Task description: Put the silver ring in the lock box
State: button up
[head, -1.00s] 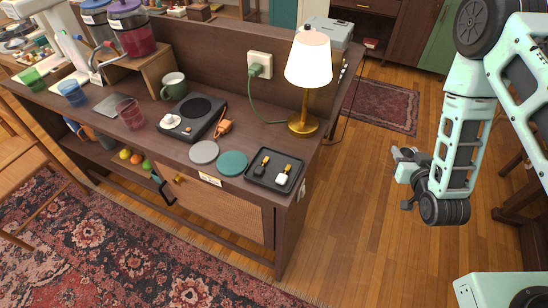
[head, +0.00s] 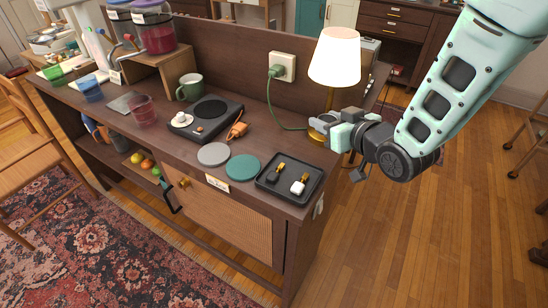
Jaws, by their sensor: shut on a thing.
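My gripper (head: 320,127) is at the right end of the sideboard (head: 232,140), in front of the lamp's base and beyond the black tray. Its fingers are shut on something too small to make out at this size. I cannot make out the silver ring, and I cannot pick out a lock box with certainty. The gripper hides part of the lamp's base and the sideboard's right edge.
The lit lamp (head: 335,57) stands close behind my gripper. The black tray (head: 262,186) holds two small gold-topped items. A teal disc (head: 243,167), a grey disc (head: 213,154) and a hotplate (head: 212,113) lie left of it. Wooden floor (head: 420,240) is open at right.

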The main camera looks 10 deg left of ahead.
aim_at(320, 161)
notch_tip(320, 161, down, 10)
jog(key=shift+a+r+p, duration=0.15)
jog(key=shift+p, duration=0.15)
dwell(0.3)
jog(key=o, duration=1)
jog(key=shift+s, duration=0.1)
